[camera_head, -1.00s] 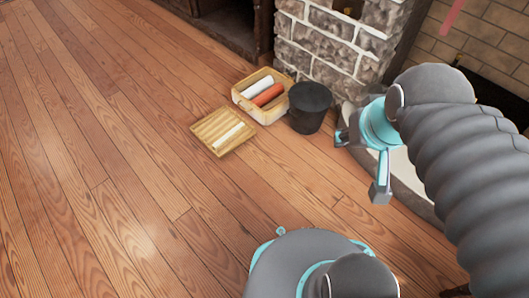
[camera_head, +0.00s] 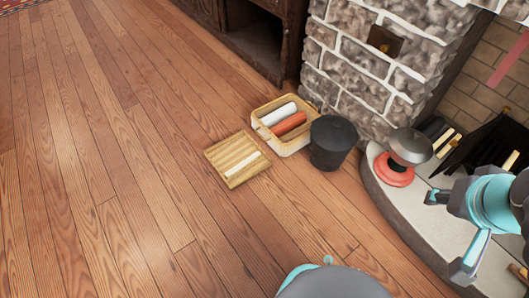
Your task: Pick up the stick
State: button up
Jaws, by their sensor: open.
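A pale, straight stick (camera_head: 243,166) lies on a slatted wooden tray (camera_head: 215,155) on the floor, left of the middle of the head view. My gripper (camera_head: 452,234) is at the right edge, over the pale hearth slab, well to the right of the tray. Its two fingers are spread apart with nothing between them. The stick is in full view.
Behind the tray is a basket (camera_head: 268,136) with a white roll (camera_head: 279,113) and an orange roll (camera_head: 289,124). A black bucket (camera_head: 332,142) stands beside it. A grey domed thing (camera_head: 410,147) is on the raised hearth (camera_head: 385,196). The floor at left is clear.

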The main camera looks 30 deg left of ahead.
aim_at(246, 162)
jog(key=u, duration=0.35)
jog(key=i, duration=0.8)
jog(key=u, duration=0.75)
